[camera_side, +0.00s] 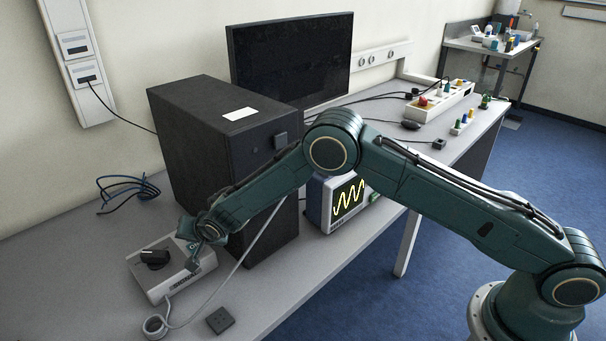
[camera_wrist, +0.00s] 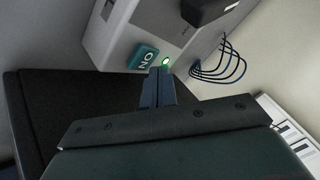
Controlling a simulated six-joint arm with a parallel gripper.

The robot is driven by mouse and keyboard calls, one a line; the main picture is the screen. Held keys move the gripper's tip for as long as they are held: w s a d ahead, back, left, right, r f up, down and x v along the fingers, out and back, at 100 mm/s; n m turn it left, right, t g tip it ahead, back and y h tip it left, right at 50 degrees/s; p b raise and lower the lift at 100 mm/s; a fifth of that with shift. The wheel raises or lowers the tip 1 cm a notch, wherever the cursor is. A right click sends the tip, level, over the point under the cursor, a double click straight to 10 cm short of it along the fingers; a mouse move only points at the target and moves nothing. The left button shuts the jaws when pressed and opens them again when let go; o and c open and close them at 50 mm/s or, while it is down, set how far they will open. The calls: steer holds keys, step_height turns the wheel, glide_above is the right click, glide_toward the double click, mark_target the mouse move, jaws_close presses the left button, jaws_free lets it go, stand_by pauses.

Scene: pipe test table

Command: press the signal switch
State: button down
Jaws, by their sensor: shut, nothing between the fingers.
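The signal box (camera_side: 180,283) is a light grey unit on the table at the left of the side view, with a black knob (camera_side: 153,257) on top. In the wrist view the box (camera_wrist: 110,25) shows a teal switch (camera_wrist: 143,57) marked "ON", a lit green lamp (camera_wrist: 166,60) and the black knob (camera_wrist: 208,10). My gripper (camera_side: 193,266) is shut and empty, pointing down at the box's right part. In the wrist view my fingertips (camera_wrist: 160,71) appear just beside the switch and below the lamp. I cannot tell whether they touch the box.
A tall black cabinet (camera_side: 205,130) stands close behind and right of my gripper. An oscilloscope (camera_side: 345,200) stands right of it, a monitor (camera_side: 290,62) behind. A grey cable (camera_side: 250,243) runs across the table to a coil near the box. Blue cables (camera_side: 128,190) lie behind the box.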

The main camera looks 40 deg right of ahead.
steer(key=shift+f, duration=0.8)
stand_by(1.2)
steer(key=shift+r, duration=0.85)
steer(key=shift+r, duration=0.15)
steer(key=shift+r, duration=2.35)
steer(key=shift+r, duration=0.15)
